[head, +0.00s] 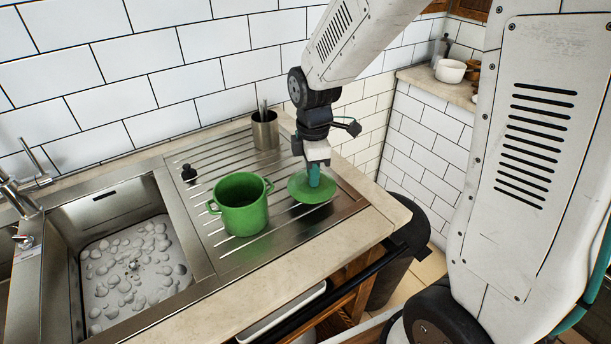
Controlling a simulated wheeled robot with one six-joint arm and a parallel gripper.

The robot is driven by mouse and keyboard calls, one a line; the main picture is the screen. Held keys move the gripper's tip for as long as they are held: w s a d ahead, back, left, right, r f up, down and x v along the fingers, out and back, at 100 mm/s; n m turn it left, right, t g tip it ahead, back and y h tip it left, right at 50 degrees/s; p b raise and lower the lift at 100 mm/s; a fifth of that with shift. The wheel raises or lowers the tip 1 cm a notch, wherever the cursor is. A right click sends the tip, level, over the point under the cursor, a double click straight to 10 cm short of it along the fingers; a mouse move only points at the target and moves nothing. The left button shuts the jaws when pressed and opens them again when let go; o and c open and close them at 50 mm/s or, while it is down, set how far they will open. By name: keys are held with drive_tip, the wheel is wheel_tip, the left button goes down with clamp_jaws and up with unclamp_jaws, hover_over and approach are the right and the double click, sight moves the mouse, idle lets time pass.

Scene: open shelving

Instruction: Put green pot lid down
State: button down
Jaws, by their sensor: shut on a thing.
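The green pot lid (304,192) is at the right end of the ribbed steel drainboard, just right of the green pot (242,206). My gripper (314,178) points down over the middle of the lid and is shut on it; the fingers hide the knob. The lid lies about level, on or just above the drainboard; I cannot tell whether it touches. The pot stands upright and uncovered, with a handle on each side.
A steel utensil cup (265,132) stands behind the lid. A small black item (188,173) is left of the pot. The sink (130,262) with pebble-like bits is at the left. Bare drainboard (245,250) lies in front of the pot. The counter ends at the right.

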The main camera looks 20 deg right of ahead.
sight(308, 180)
drive_tip(key=shift+w+a, duration=0.45)
drive_tip(key=shift+w, duration=0.05)
drive_tip(key=f, duration=0.3)
drive_tip(key=shift+d+f, duration=0.25)
drive_tip(key=shift+f, duration=0.1)
drive_tip(key=shift+a, duration=0.2)
drive_tip(key=shift+f, duration=0.1)
drive_tip(key=c, duration=1.3)
unclamp_jaws()
